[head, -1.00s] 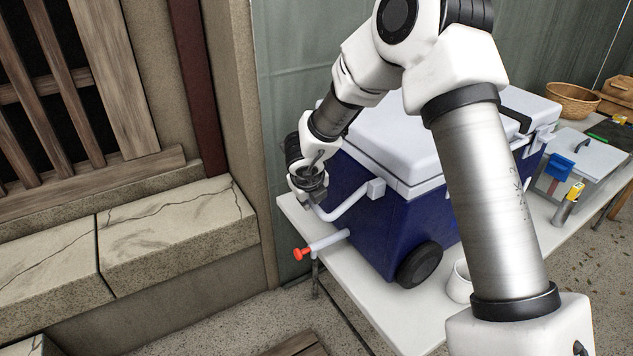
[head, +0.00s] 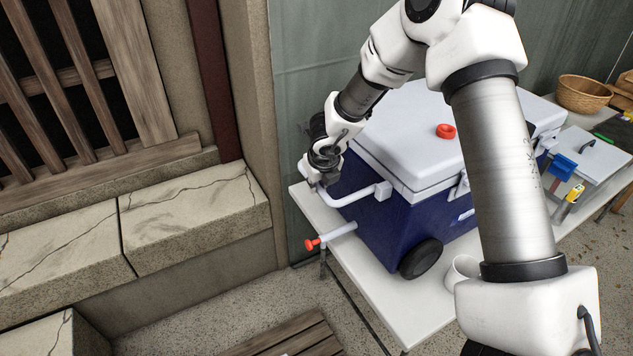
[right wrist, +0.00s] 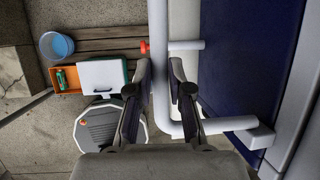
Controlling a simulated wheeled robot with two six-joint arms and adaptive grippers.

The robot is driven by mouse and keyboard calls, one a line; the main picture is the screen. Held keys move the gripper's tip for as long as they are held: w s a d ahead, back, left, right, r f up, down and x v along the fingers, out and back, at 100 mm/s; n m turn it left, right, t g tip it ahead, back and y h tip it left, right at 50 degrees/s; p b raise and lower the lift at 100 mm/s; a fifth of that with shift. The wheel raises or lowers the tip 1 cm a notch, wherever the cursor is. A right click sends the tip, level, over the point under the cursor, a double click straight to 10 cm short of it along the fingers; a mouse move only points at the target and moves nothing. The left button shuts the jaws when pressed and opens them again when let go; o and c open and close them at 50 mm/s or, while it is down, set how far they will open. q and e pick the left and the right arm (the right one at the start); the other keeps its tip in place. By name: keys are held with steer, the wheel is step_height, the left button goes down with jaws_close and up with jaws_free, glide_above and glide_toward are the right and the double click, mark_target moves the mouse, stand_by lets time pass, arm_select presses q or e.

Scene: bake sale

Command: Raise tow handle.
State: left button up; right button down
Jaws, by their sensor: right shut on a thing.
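The cooler (head: 400,225) has a dark blue body, a white lid and a black wheel. It stands on the white table. Its white tow handle (head: 352,198) sticks out from the left end, joined by a white bracket (head: 383,190). My right gripper (head: 322,178) is shut on the handle's outer bar and partly hides it. In the right wrist view the handle (right wrist: 160,30) runs between the two fingers of my right gripper (right wrist: 160,75), then bends toward its bracket (right wrist: 257,136) on the cooler. My left gripper is out of view.
A white drain pipe (head: 338,233) with a red tip juts out below the handle. A white cup (head: 461,270) stands by the wheel. The wall (head: 245,120) and stone ledge (head: 190,220) lie to the left.

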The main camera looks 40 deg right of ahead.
steer(key=shift+d+r, duration=0.1)
steer(key=c, duration=1.2)
jaws_free()
steer(key=shift+o, duration=0.6)
steer(key=shift+s+d, duration=0.1)
steer(key=shift+d, duration=0.3)
steer(key=shift+a+r, duration=0.25)
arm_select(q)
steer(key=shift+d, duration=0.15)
arm_select(e)
steer(key=v, duration=1.1)
steer(key=shift+s+d, duration=0.2)
steer(key=shift+s, duration=0.05)
